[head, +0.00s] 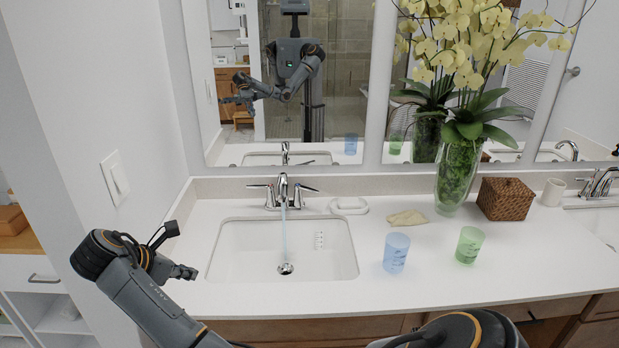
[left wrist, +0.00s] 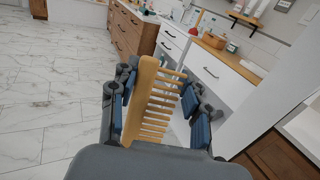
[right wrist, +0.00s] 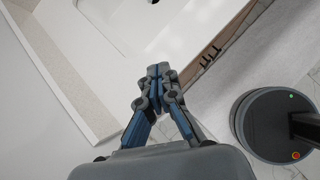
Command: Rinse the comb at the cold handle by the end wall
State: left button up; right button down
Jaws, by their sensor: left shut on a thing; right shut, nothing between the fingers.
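A wooden comb (left wrist: 140,95) stands between the fingers of my left gripper (left wrist: 160,95), which is shut on it, teeth to the right in the left wrist view. The comb and left gripper are outside the head view. My right gripper (head: 185,272) is shut and empty over the counter, left of the sink (head: 250,250); it also shows in the right wrist view (right wrist: 157,72). Water runs from the faucet (head: 283,187) into the sink. The handle nearer the end wall (head: 264,193) is left of the spout; the other handle (head: 302,192) is right.
A blue cup (head: 396,253) and a green cup (head: 469,245) stand right of the sink. The end wall (head: 110,90) bounds the counter at left. Open floor (left wrist: 50,110) shows below the comb.

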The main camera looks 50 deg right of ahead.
aim_at(297, 187)
jog(key=i+l, duration=0.1)
jog(key=l, duration=0.8)
jog(key=i+l, duration=0.1)
jog(key=l, duration=0.8)
